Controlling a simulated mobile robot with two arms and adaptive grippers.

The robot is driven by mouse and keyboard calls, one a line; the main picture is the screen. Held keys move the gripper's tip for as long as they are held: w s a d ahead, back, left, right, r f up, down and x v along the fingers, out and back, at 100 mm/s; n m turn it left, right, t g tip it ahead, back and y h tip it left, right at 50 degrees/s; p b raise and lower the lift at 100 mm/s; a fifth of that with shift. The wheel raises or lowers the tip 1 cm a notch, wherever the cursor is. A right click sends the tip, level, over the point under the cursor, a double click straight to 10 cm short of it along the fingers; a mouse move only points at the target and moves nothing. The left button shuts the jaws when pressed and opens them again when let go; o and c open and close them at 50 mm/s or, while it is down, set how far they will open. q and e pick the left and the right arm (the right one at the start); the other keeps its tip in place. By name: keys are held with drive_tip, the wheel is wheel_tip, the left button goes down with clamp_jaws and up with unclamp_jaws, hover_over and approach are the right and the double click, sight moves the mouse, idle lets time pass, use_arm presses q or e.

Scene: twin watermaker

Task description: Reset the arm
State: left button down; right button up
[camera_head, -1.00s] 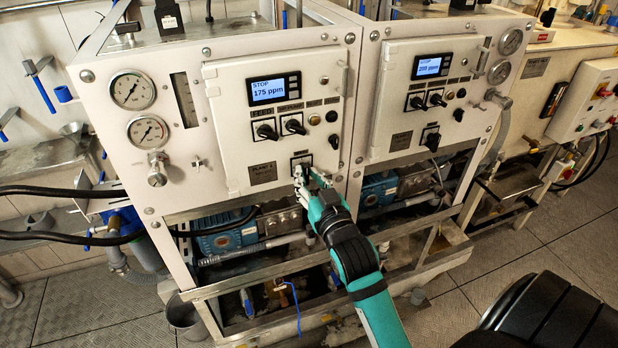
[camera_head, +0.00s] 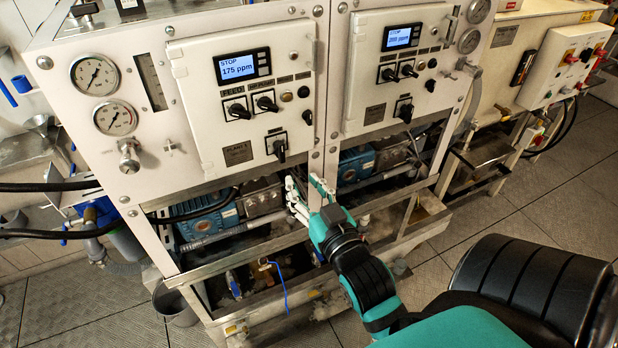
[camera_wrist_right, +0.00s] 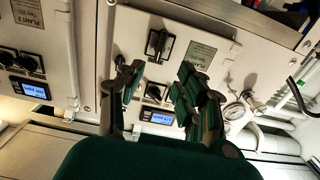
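My right gripper (camera_head: 304,182), white-fingered on a teal and black arm, is in front of the machine frame, just below and right of the left control panel (camera_head: 205,120). Its fingers are apart with nothing visible between them. In the right wrist view the open gripper (camera_wrist_right: 158,85) frames a panel, seen upside down, with a black rotary switch (camera_wrist_right: 158,45) and a lit display (camera_wrist_right: 158,117). In the head view the left panel's lower rotary switch (camera_head: 279,148) is uncovered, above the gripper and apart from it. My left gripper is not in view.
The right control panel (camera_head: 370,110) and pressure gauges (camera_head: 95,76) are on the machine front. Below are blue pumps (camera_head: 205,215), pipes and a metal frame. A grey bucket (camera_head: 175,305) stands at lower left. Tiled floor (camera_head: 500,225) at the right is clear.

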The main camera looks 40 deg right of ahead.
drive_tip(key=shift+v, duration=0.85)
drive_tip(key=w+a+f+n+g+y+b, duration=0.1)
drive_tip(key=a+f+g+y, duration=0.15)
drive_tip(key=f, duration=1.05)
drive_tip(key=w+a+f+n+g+y+b, duration=0.1)
drive_tip(key=a+f+g, duration=0.15)
drive_tip(key=f, duration=1.05)
drive_tip(key=s+a+f+n+g+y, duration=0.1)
drive_tip(key=s+a+f+g, duration=0.15)
drive_tip(key=f, duration=0.65)
drive_tip(key=s+a+f+g, duration=0.1)
drive_tip(key=s+a+f, duration=0.15)
drive_tip(key=f, duration=0.65)
drive_tip(key=s+f+n+g+b, duration=0.15)
drive_tip(key=s+f+g, duration=0.25)
drive_tip(key=s+f, duration=1)
drive_tip(key=s+d+f+g, duration=0.2)
drive_tip(key=s+f, duration=0.2)
drive_tip(key=s, duration=0.3)
drive_tip(key=s+d+f+g+b, duration=0.1)
drive_tip(key=s+d+f+g, duration=0.1)
drive_tip(key=s+f, duration=0.3)
drive_tip(key=s, duration=0.3)
drive_tip(key=shift+d+f+n, duration=0.15)
drive_tip(key=shift+d+n, duration=0.1)
drive_tip(key=shift+n, duration=0.1)
